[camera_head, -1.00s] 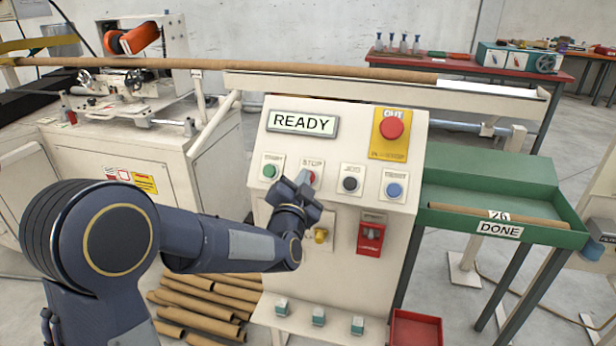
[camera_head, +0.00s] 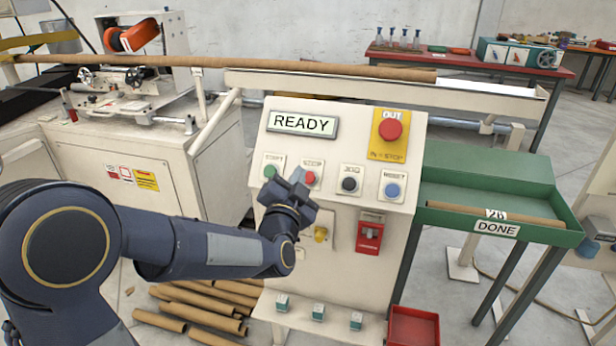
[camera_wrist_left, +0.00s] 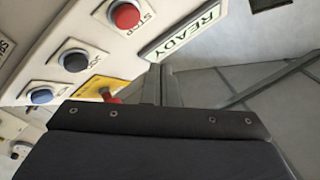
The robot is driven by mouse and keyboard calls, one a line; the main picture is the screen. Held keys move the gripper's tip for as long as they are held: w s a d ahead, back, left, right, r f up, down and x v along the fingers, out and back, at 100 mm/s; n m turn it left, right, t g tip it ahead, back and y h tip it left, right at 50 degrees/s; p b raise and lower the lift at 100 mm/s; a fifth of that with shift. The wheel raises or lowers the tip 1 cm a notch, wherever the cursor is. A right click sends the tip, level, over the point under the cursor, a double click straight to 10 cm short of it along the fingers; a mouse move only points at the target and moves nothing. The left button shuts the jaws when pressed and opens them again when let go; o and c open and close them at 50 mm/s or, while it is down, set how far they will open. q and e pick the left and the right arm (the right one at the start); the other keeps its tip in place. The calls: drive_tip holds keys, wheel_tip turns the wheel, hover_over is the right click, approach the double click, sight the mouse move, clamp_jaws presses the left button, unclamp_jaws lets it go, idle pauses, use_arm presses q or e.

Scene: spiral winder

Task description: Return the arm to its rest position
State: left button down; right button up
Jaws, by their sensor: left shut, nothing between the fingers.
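My left gripper (camera_head: 298,180) is in front of the cream control panel (camera_head: 270,240), just below the red STOP button (camera_head: 310,178). It is shut and empty. My dark blue left arm reaches in from the lower left. The panel's display (camera_head: 302,123) reads READY. In the left wrist view the shut gripper (camera_wrist_left: 165,82) is at the middle, with the STOP button (camera_wrist_left: 126,14) above left of it, apart in the picture. My right gripper is not in view.
A green tray (camera_head: 432,217) marked DONE holds a cardboard tube (camera_head: 485,211) at the right. A long tube (camera_head: 300,68) lies along the winder. A red emergency button (camera_head: 391,130) is at the panel's upper right. Several loose tubes (camera_head: 205,305) lie on the floor.

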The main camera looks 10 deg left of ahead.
use_arm(q)
drive_tip(key=shift+r, duration=0.1)
drive_tip(key=s+a+n+g+h+p, duration=0.1)
drive_tip(key=s+n+g+p, duration=0.3)
drive_tip(key=s, duration=1.2)
drive_tip(key=s+a+n+g+h+p, duration=0.2)
drive_tip(key=s+n+g+p, duration=0.3)
drive_tip(key=s, duration=1.2)
drive_tip(key=g+h+p, duration=0.1)
drive_tip(key=g, duration=0.3)
drive_tip(key=shift+s+a+f+g+p, duration=0.2)
drive_tip(key=shift+a+f+g+p, duration=0.1)
drive_tip(key=shift+f+p, duration=0.1)
drive_tip(key=shift+d, duration=0.15)
